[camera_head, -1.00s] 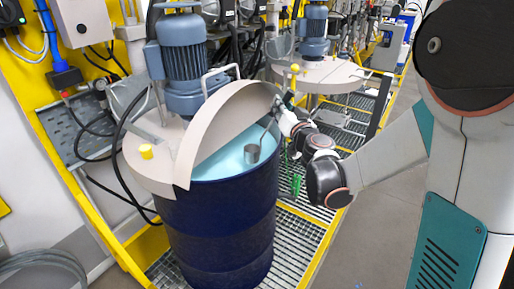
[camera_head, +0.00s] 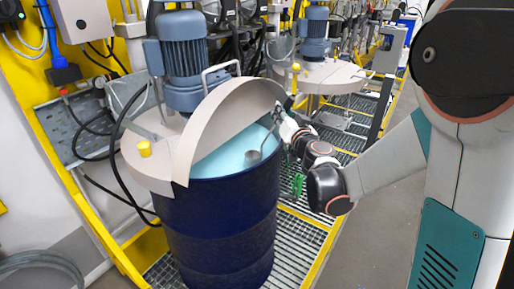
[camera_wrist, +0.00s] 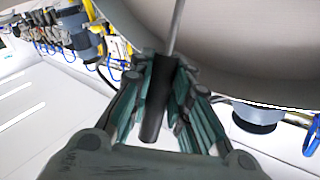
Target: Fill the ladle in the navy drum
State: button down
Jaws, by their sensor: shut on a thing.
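The navy drum (camera_head: 222,225) stands upright with pale blue liquid (camera_head: 222,157) near its rim. Its beige hinged lid half (camera_head: 232,112) is raised. The metal ladle (camera_head: 253,158) is inside the drum opening, near the right side. Its cup looks partly sunk in the liquid, with the lower part hidden; I cannot tell if any is in it. Its thin rod slants up right to my gripper (camera_head: 281,113), which is just above the drum's right rim. In the wrist view my gripper (camera_wrist: 163,75) is shut on the ladle's black handle (camera_wrist: 157,105).
The raised lid is close behind my gripper. A second agitator drum lid (camera_head: 325,76) is behind. Metal grating (camera_head: 295,245) with yellow edging lies right of the drum.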

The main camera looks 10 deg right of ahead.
jog(key=shift+f+b, duration=2.35)
jog(key=shift+f, duration=0.35)
jog(key=shift+f+b, duration=0.4)
jog(key=shift+r+p, duration=5.05)
jog(key=shift+r, duration=2.05)
jog(key=w+d+f+m+g+p, duration=0.1)
jog(key=w+d+f+m+g, duration=0.1)
jog(key=w+d, duration=0.3)
jog(key=shift+f+m, duration=0.15)
jog(key=shift+m, duration=0.15)
